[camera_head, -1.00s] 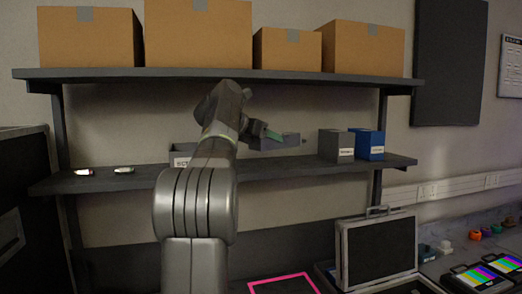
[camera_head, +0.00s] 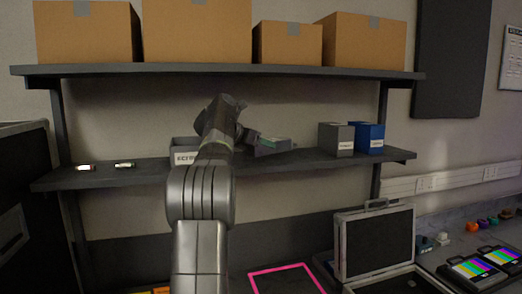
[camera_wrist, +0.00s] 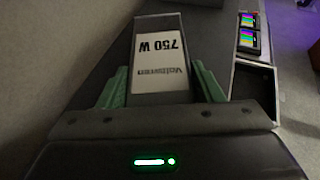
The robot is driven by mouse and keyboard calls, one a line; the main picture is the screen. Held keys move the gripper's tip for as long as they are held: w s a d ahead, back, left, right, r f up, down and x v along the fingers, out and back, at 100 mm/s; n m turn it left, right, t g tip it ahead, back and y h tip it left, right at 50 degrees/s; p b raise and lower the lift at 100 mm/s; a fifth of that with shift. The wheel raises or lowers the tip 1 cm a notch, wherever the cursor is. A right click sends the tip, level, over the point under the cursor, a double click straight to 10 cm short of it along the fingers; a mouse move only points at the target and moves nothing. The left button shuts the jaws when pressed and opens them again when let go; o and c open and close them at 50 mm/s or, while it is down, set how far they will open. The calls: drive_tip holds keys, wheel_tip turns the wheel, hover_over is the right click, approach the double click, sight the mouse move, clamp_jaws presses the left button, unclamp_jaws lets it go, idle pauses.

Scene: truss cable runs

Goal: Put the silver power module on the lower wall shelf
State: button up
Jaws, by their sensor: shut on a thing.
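The silver power module (camera_wrist: 158,22) shows in the wrist view as a grey block with a white label reading "750 W". My gripper (camera_wrist: 160,72) is shut on it, with a green finger along each side. In the head view the module (camera_head: 275,147) is just above or on the lower wall shelf (camera_head: 300,162), right of my forearm. I cannot tell whether it touches the shelf. My gripper (camera_head: 262,140) is partly hidden behind my wrist there.
A grey box (camera_head: 336,139) and a blue box (camera_head: 369,138) stand to the right on the lower shelf. A labelled grey bin (camera_head: 184,157) is left of my arm. Two small items lie further left. The upper shelf (camera_head: 230,69) with cardboard boxes is overhead. An open case (camera_head: 375,245) stands below.

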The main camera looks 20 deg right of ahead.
drive_tip(key=shift+w+f, duration=0.2)
drive_tip(key=shift+f, duration=0.75)
drive_tip(key=shift+f, duration=0.15)
drive_tip(key=o, duration=1.6)
drive_tip(key=shift+c, duration=0.2)
drive_tip(key=b+v, duration=0.1)
drive_tip(key=v, duration=0.6)
drive_tip(key=shift+s+a, duration=0.15)
drive_tip(key=shift+a, duration=0.1)
